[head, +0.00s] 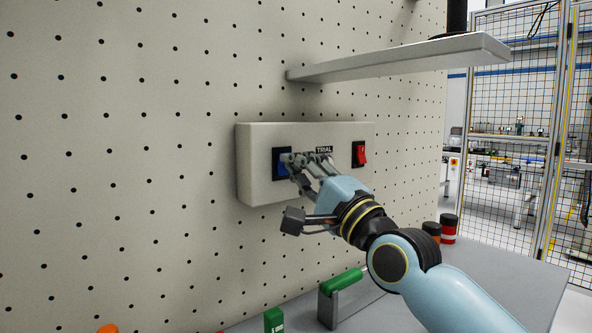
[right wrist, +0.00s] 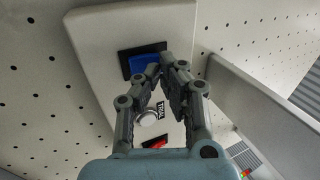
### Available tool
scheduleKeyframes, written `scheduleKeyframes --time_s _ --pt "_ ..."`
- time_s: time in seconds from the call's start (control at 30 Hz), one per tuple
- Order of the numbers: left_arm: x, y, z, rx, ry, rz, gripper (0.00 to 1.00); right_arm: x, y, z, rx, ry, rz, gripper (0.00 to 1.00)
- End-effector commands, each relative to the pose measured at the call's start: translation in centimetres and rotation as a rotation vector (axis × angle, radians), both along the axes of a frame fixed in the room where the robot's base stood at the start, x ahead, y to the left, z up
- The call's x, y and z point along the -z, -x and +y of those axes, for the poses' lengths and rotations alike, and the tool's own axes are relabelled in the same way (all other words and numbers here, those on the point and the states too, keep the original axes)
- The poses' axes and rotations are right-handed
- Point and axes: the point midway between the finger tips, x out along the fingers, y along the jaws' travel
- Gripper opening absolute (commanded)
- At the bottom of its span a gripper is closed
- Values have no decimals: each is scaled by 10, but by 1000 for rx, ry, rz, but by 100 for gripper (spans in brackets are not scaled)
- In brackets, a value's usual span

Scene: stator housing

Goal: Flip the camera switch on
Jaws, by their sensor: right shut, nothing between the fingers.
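A beige switch box (head: 256,190) is mounted on the pegboard wall. It carries a blue rocker switch (head: 281,168) on the left and a red rocker switch (head: 361,153) on the right. A "TRIAL" label (head: 324,150) sits between them. I read no camera label. My right gripper (head: 291,160) is shut and empty, its fingertips at the blue switch. In the right wrist view the fingertips (right wrist: 163,67) lie by the edge of the blue switch (right wrist: 146,60); contact is unclear. A round button (right wrist: 150,117) shows between the fingers. My left gripper is out of view.
A shelf (head: 400,62) juts from the wall above the box. Below, a grey worktop (head: 490,280) holds a green-handled item (head: 342,281), a green block (head: 274,320) and dark-lidded jars (head: 448,229). Wire mesh fencing (head: 510,120) stands at right.

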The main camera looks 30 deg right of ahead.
Motion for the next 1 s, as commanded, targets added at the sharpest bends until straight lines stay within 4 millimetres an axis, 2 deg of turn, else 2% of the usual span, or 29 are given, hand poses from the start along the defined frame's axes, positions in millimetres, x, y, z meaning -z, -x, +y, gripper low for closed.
scheduleKeyframes --time_s 0.13,0.47,0.57,0.7,0.77,1.0 --pt "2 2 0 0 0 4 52 -2 -6 1 0 0 0 0" --pt "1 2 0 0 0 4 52 -3 -7 1 0 1 1 0" --pt "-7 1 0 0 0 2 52 -7 -8 1 0 3 13 0" --pt "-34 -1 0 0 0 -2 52 -16 -12 1 1 9 62 0" --pt "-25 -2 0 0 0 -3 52 -9 -11 1 1 10 56 0" --pt "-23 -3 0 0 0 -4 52 -6 -12 1 2 9 56 0"
